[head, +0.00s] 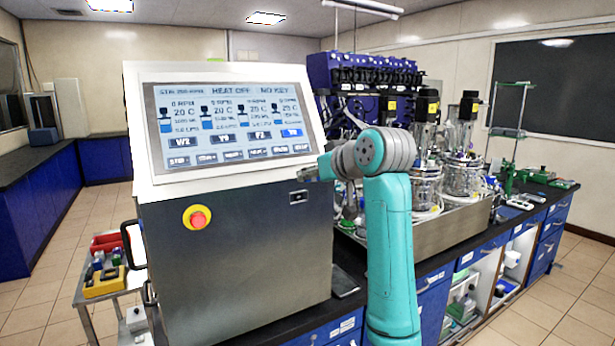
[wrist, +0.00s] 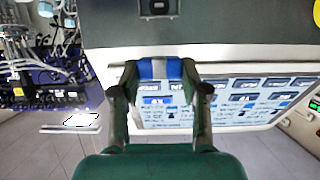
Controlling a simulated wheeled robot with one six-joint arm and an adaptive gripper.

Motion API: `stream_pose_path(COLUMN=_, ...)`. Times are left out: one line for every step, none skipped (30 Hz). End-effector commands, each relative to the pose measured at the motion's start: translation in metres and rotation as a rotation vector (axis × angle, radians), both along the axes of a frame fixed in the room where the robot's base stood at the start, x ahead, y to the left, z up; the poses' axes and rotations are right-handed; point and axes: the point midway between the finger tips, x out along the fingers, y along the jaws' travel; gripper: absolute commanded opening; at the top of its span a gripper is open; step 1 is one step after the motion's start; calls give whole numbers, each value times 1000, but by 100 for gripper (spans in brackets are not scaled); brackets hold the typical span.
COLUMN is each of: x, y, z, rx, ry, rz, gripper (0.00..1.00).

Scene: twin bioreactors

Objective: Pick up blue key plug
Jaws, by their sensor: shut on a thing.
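The blue key plug (wrist: 147,69), blue with a pale grey band across its middle, sits between the two fingertips of my gripper (wrist: 160,72) in the wrist view. My gripper is shut on it, and the plug is held in front of the console, clear of any table. In the head view my gripper (head: 308,173) is at the lower right corner of the console's screen; the plug cannot be made out there. A small dark socket (head: 298,197) is on the console's steel front just below, and it also shows at the top of the wrist view (wrist: 158,7), apart from the plug.
The console's screen (head: 230,120) reads "NO KEY". A red stop button (head: 197,218) is on the console's front. Glass bioreactor vessels (head: 463,175) stand on the bench to the right. A trolley with a yellow rack (head: 104,282) stands at left. Floor is free further left.

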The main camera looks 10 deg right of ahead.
Motion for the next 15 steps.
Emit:
stream_pose_path(x=-10, y=-4, z=0, rx=1, ry=-3, rz=-1, gripper=13)
stream_pose_path(x=-17, y=-6, z=0, rx=1, ry=-3, rz=-1, gripper=13)
stream_pose_path(x=-26, y=-9, z=1, rx=0, ry=-4, rz=-1, gripper=13)
stream_pose_path(x=-33, y=-12, z=0, rx=-1, ry=-3, rz=-1, gripper=13)
stream_pose_path(x=-41, y=-14, z=0, rx=-1, ry=-4, rz=-2, gripper=13)
stream_pose_path(x=-52, y=-17, z=0, rx=0, ry=-4, rz=-1, gripper=13)
stream_pose_path(x=-60, y=-20, z=1, rx=0, ry=-4, rz=-1, gripper=13)
stream_pose_path(x=-68, y=-23, z=1, rx=-1, ry=-4, rz=-2, gripper=13)
stream_pose_path(x=-78, y=-26, z=0, rx=-1, ry=-3, rz=-2, gripper=13)
stream_pose_path(x=-85, y=-29, z=0, rx=0, ry=-4, rz=-1, gripper=13)
stream_pose_path(x=-92, y=-31, z=0, rx=-1, ry=-3, rz=-1, gripper=13)
stream_pose_path(x=-101, y=-33, z=0, rx=-1, ry=-4, rz=-2, gripper=13)
stream_pose_path(x=-107, y=-35, z=0, rx=-1, ry=-3, rz=-1, gripper=13)
stream_pose_path(x=-113, y=-37, z=1, rx=0, ry=-4, rz=-1, gripper=13)
stream_pose_path(x=-120, y=-39, z=0, rx=-1, ry=-3, rz=-1, gripper=13)
